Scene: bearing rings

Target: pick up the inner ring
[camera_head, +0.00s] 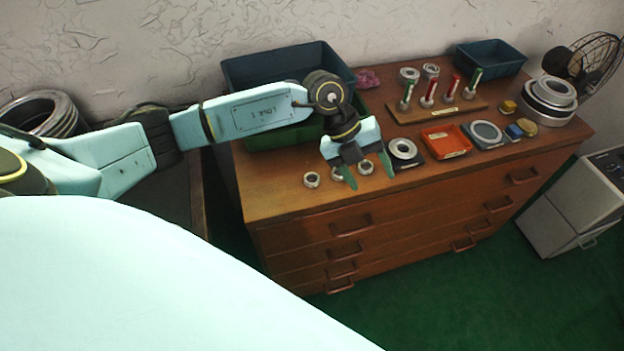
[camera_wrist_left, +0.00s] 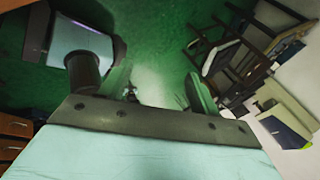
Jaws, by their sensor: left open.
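Three small metal rings lie along the front edge of the wooden cabinet top: a left one (camera_head: 312,180), a middle one (camera_head: 337,173) and a right one (camera_head: 365,168). I cannot tell which of them, if any, is the inner ring. My left gripper (camera_head: 367,173) is open, with green fingertips pointing down at the cabinet's front edge. The right small ring shows between its fingers, but I cannot tell the height gap. The middle ring is partly hidden by a finger. The wrist view shows no ring. My right gripper is out of view.
A larger ring (camera_head: 403,149) sits on a dark block, beside an orange tray (camera_head: 446,141). Upright pegs stand on a wooden board (camera_head: 437,112). Dark bins (camera_head: 285,64) stand at the back left, a blue bin (camera_head: 491,57) and stacked rings (camera_head: 549,101) at the right.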

